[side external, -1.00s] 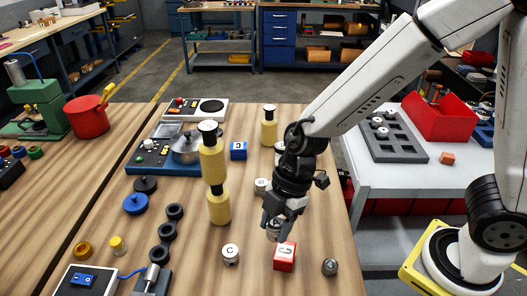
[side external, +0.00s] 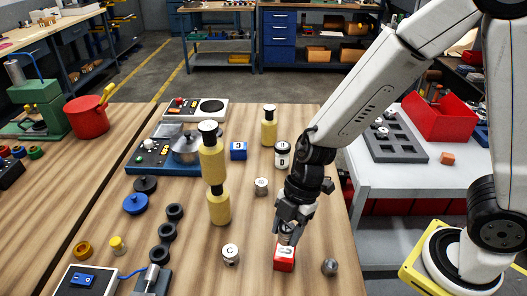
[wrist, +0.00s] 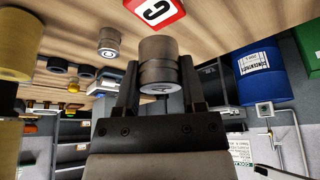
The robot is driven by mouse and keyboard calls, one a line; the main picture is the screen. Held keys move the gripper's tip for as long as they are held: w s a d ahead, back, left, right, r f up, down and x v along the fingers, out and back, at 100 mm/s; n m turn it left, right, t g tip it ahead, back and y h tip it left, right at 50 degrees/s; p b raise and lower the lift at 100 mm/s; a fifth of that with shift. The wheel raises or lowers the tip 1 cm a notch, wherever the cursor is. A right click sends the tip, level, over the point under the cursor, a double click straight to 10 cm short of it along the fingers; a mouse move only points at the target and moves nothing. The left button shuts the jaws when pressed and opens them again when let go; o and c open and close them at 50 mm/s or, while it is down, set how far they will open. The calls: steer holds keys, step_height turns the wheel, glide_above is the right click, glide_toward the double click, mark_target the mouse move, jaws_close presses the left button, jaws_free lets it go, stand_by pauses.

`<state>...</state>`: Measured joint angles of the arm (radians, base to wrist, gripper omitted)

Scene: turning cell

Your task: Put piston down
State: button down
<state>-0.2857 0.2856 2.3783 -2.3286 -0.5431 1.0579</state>
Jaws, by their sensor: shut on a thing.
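My gripper (side external: 289,225) is shut on the piston (side external: 287,238), a short grey metal cylinder. In the side view the piston shows just below the fingers, at the upper edge of the red block (side external: 284,260) with a white letter face. I cannot tell whether the two touch. In the wrist view the piston (wrist: 157,60) is between the two dark fingers of my gripper (wrist: 157,85), its round end partly visible. The red block (wrist: 155,10) shows just beyond it there.
A silver cylinder marked C (side external: 230,254) stands left of the red block, and a dark grey piece (side external: 330,267) lies right. Another small metal cylinder (side external: 261,187) and a black-and-white can (side external: 282,155) stand behind. Tall yellow cylinders (side external: 214,165) rise at left.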

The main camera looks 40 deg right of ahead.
mark_target(286, 241)
steer(key=shift+f, duration=0.35)
steer(key=shift+f, duration=1.65)
steer(key=shift+f, duration=0.15)
steer(key=shift+c, duration=0.9)
jaws_free()
steer(key=shift+r, duration=0.2)
steer(key=v, duration=1.2)
steer(key=shift+a, duration=0.1)
